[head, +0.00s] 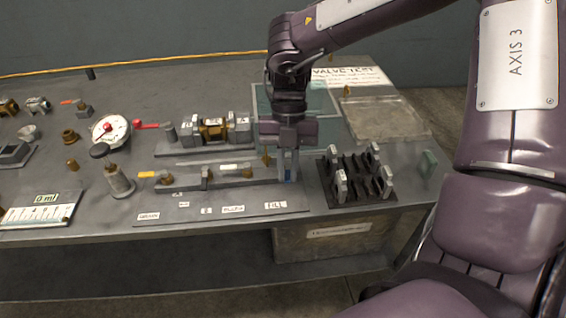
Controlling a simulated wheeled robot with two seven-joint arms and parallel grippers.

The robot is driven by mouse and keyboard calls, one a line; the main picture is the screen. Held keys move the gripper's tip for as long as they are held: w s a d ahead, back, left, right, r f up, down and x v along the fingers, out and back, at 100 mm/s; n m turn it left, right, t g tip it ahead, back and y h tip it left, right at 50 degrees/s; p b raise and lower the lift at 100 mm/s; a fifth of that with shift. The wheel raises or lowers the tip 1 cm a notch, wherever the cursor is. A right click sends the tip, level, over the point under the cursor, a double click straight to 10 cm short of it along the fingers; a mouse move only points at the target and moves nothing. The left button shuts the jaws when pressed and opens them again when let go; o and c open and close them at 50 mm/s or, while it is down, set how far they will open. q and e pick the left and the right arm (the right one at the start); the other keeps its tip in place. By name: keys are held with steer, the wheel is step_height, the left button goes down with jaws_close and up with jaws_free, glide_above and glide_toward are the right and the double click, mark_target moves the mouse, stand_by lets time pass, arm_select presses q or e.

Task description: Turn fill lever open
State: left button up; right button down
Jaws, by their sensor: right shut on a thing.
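My right gripper (287,172) points down at the right end of the valve manifold (225,175). It is just behind the FILL label (276,205). It is shut on the fill lever, which is mostly hidden between the fingers; a bit of blue shows there. I cannot tell how far the lever is turned. A yellow lever (146,174) and a white lever (229,167) lie further left along the manifold. My left gripper is not in view.
A black rack with upright grey clips (341,188) stands close to the right of the gripper. A clamped valve (213,129) sits behind the manifold. A round gauge (110,130) and a hand pump (118,182) stand left. A shallow tray (385,120) lies back right.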

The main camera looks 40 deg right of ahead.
mark_target(289, 166)
steer(key=shift+s+d+n+h, duration=0.15)
steer(key=shift+d+n+h, duration=0.2)
steer(key=shift+n, duration=0.55)
steer(key=c, duration=1.7)
jaws_free()
steer(key=shift+c, duration=0.2)
steer(key=p+v, duration=0.2)
steer(key=v, duration=0.6)
steer(key=shift+f, duration=0.1)
